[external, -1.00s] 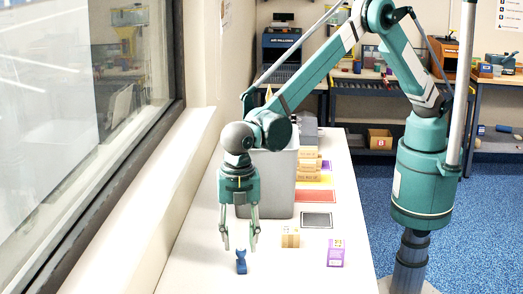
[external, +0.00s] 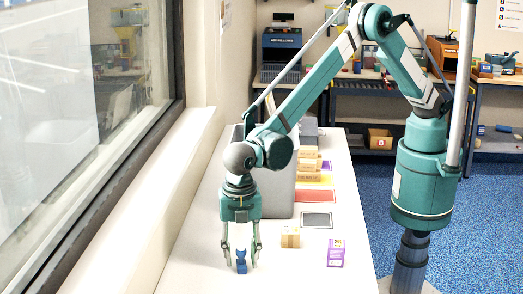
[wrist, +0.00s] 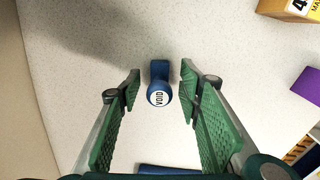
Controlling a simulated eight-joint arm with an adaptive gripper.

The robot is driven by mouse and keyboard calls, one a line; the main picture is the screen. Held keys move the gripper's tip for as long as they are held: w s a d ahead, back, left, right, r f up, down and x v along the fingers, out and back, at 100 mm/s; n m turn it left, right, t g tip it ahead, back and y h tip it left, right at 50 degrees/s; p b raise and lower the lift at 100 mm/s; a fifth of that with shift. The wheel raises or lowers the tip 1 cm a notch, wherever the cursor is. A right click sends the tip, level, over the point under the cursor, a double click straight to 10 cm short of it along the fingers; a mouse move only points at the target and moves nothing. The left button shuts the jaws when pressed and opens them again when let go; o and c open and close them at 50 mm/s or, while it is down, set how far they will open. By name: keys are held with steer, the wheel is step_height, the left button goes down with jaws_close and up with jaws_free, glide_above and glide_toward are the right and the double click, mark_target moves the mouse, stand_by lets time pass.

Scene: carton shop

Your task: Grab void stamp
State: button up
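The void stamp (external: 241,262) is a small blue stamp standing upright on the white table near its front left. In the wrist view its round knob top, labelled VOID, faces the camera (wrist: 159,94). My gripper (external: 241,262) is open and lowered, with one finger on each side of the stamp. In the wrist view the green finger pads of my gripper (wrist: 163,92) stand apart from the stamp, with a gap on both sides.

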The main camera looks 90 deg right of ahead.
steer(key=shift+f, duration=0.75)
steer(key=c, duration=1)
